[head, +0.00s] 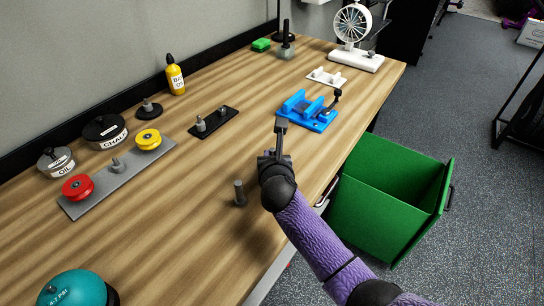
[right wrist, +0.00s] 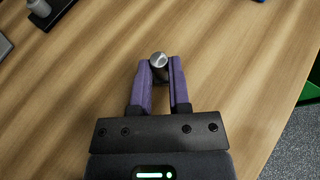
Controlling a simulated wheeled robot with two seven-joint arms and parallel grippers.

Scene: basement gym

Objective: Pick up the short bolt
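A short grey bolt (head: 239,193) stands upright on the wooden workbench. My right gripper (head: 270,165) is just right of it in the head view, above the table, its fingers mostly hidden by my arm. In the right wrist view the round silver top of a bolt (right wrist: 159,60), apparently the same one, shows between the fingertips of my right gripper (right wrist: 160,67). The two purple fingers are apart, one on either side of it. Contact with the bolt is not clear. My left gripper is not in view.
A black plate with bolts (head: 228,120), a grey plate (head: 97,198) with red and yellow discs, and a blue vise (head: 306,107) lie beyond. A teal ball (head: 75,286) is at the lower left. A green open drawer (head: 385,195) juts out right of the bench.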

